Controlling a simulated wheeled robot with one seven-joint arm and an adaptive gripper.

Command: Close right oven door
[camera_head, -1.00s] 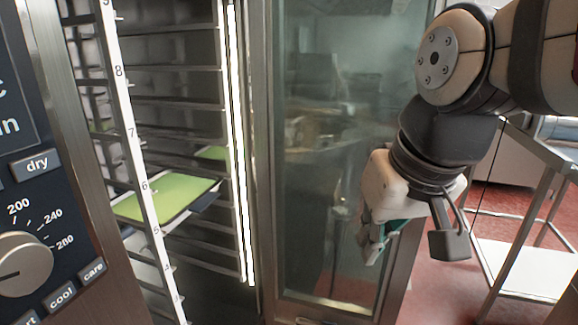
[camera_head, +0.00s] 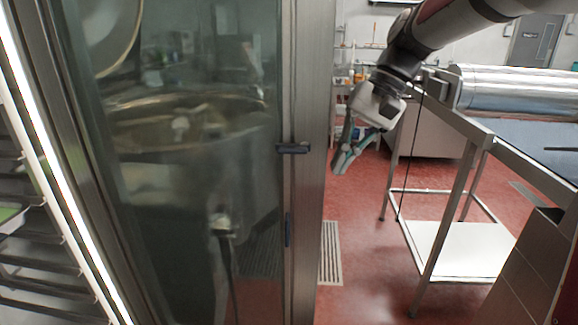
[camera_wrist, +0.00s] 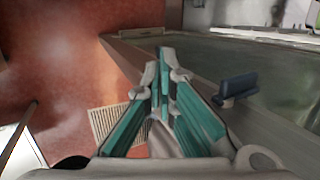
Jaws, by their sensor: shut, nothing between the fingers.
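The right oven door (camera_head: 190,150) is a tall glass panel in a steel frame, standing open to the right of the oven's lit opening. A dark latch piece (camera_head: 293,148) sits on its outer frame; it also shows in the wrist view (camera_wrist: 236,88). My gripper (camera_head: 340,168) is to the right of the door's outer edge, apart from it, pointing down and left. In the wrist view the teal fingers (camera_wrist: 162,62) are together and hold nothing, beside the door frame (camera_wrist: 200,75).
A steel table (camera_head: 480,135) with a low shelf (camera_head: 460,250) stands at right. Red floor (camera_head: 365,245) with a drain grate (camera_head: 330,252) is clear between.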

